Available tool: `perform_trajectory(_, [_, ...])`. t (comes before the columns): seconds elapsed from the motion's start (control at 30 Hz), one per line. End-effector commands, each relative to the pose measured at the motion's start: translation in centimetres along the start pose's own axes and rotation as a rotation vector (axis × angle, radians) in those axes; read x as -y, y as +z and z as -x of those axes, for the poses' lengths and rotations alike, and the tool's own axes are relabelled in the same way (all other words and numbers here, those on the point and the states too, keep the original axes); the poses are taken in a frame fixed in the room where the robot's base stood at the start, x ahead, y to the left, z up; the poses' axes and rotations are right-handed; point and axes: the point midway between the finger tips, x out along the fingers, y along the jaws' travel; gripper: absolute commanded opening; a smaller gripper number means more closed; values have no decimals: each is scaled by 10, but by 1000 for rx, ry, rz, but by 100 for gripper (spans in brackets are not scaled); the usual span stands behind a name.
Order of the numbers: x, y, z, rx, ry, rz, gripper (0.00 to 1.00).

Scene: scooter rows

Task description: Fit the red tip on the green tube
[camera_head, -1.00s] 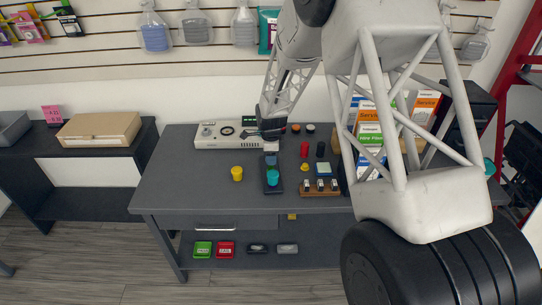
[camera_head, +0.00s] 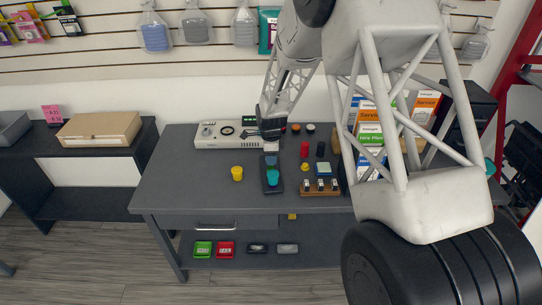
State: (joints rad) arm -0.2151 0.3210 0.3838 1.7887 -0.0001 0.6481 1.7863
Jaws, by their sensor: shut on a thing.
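My gripper (camera_head: 270,135) is dark and hangs low over the back of the dark grey table. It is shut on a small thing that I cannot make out. A small pale piece (camera_head: 271,146) shows just below the jaws; I cannot tell whether it is held. A red cylinder (camera_head: 305,149) stands on the table to the right of my gripper, and a low red-orange piece (camera_head: 296,128) lies behind it. A small dark green piece (camera_head: 249,121) shows left of the gripper, by the white device. I cannot tell for certain which pieces are the tip and the tube.
A black tray (camera_head: 273,188) bears a teal cylinder (camera_head: 272,176). A yellow cylinder (camera_head: 237,173) stands left of it. A brown rack (camera_head: 320,192), a black cylinder (camera_head: 320,149) and upright boxes (camera_head: 370,138) stand to the right. A white device (camera_head: 213,140) is behind. The table's front left is clear.

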Motion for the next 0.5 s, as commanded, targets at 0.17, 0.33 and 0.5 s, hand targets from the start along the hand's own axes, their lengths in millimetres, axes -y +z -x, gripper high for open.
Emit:
perform_trajectory(0.17, [0,0,-1,0,0,0,23])
perform_trajectory(0.33, [0,0,-3,0,0,0,23])
perform_trajectory(0.5, [0,0,-6,0,0,0,23])
